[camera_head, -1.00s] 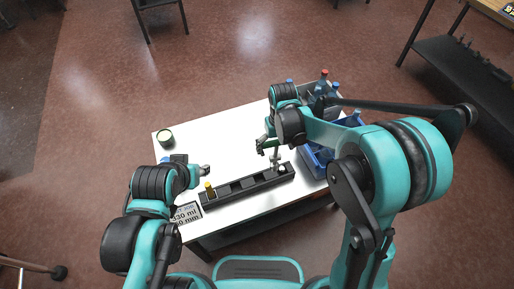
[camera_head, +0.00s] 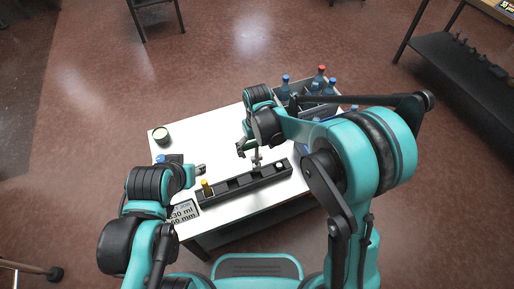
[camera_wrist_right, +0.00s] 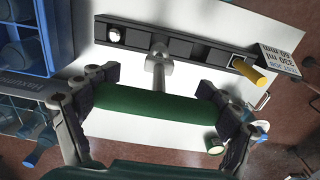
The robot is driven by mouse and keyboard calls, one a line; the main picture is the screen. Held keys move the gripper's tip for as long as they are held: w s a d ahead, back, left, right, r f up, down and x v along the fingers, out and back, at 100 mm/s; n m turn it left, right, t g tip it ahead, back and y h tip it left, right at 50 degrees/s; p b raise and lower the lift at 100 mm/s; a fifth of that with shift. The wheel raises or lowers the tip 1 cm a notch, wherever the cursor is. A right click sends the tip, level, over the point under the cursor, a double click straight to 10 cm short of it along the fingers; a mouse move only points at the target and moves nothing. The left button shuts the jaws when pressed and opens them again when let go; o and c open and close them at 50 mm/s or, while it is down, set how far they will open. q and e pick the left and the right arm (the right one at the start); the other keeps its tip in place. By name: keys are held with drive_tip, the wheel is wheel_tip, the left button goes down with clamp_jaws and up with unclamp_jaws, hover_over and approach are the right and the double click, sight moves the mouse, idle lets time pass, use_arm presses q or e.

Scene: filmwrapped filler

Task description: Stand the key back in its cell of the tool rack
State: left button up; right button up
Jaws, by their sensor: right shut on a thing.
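The key is a T-shaped tool with a green handle (camera_wrist_right: 148,103) and a grey shaft (camera_wrist_right: 158,72). My right gripper (camera_head: 245,146), also in the right wrist view (camera_wrist_right: 150,98), is shut on the green handle, one finger at each end. In the head view the grey shaft (camera_head: 257,160) points down toward the black tool rack (camera_head: 246,187). In the wrist view the shaft's end overlaps the rack's middle; I cannot tell whether it is inside a cell. A yellow-handled tool (camera_head: 206,186) stands in the left end cell. My left gripper (camera_head: 201,169) hovers left of the rack; its fingers are unclear.
A pale round piece (camera_head: 279,167) sits in the rack's right end. A crate of blue bottles (camera_head: 286,82) stands at the back right of the white table. Between cup and crate the table is clear.

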drive_tip(key=b, duration=0.3)
hover_over(257, 166)
drive_tip(key=shift+w+f, duration=0.15)
drive_tip(key=shift+f, duration=2.05)
drive_tip(key=shift+f+b, duration=2.55)
drive_tip(key=shift+f, duration=0.5)
drive_tip(key=o, duration=1.1)
drive_tip(key=shift+o, duration=0.2)
wheel_tip(257, 166, up, 12)
drive_tip(key=shift+r, duration=0.1)
drive_tip(key=shift+d, duration=0.1)
